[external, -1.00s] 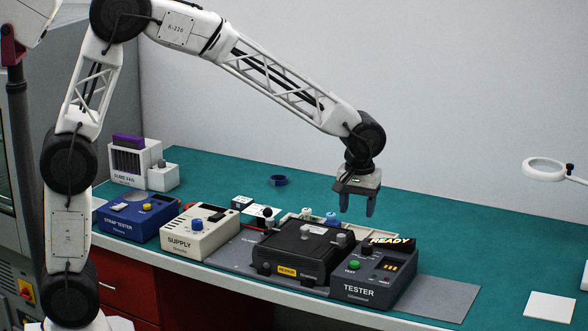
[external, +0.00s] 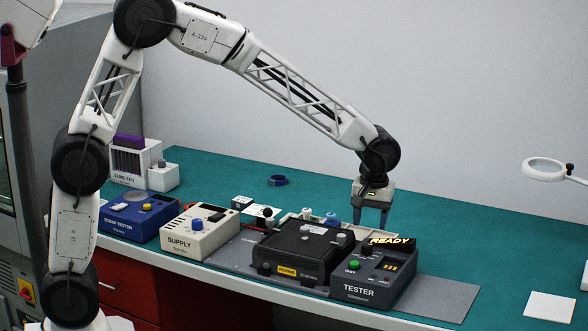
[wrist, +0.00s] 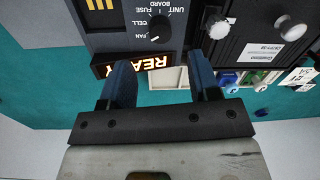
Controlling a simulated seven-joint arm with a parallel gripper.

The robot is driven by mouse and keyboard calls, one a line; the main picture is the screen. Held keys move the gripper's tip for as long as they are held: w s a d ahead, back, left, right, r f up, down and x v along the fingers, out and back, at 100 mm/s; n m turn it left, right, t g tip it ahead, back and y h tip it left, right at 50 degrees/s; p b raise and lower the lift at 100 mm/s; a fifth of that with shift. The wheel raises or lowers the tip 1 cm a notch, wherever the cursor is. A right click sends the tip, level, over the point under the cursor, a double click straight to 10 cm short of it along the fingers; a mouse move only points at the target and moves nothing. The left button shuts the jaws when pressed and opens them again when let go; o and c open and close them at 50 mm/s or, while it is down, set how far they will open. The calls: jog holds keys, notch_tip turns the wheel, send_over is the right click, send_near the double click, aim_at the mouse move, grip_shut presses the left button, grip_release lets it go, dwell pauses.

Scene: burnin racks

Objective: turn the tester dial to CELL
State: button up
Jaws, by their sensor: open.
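The dark grey tester (external: 345,283) stands at the front right of the bench. Its black dial (external: 367,250) sits on the top face and also shows in the wrist view (wrist: 160,27), with FUSE, CELL, FAN, UNIT and BOARD printed around it. A small pale mark on the dial's lower left edge appears to face FAN. My gripper (external: 371,226) hangs above and behind the tester, pointing down. In the wrist view its two blue fingers (wrist: 162,72) are apart with nothing between them, and the dial lies beyond their tips.
A lit READY sign (external: 391,240) stands at the tester's back edge, close to my fingers in the wrist view. A black box with knobs (external: 297,255) stands left of the tester. The supply (external: 200,230) is farther left. The green bench at right is mostly clear.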

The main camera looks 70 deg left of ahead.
aim_at(368, 244)
jog(key=shift+s+f, duration=0.15)
jog(key=shift+f, duration=3.2)
jog(key=c, duration=0.9)
jog(key=shift+m, duration=0.4)
jog(key=m, duration=0.3)
jog(key=shift+m, duration=2)
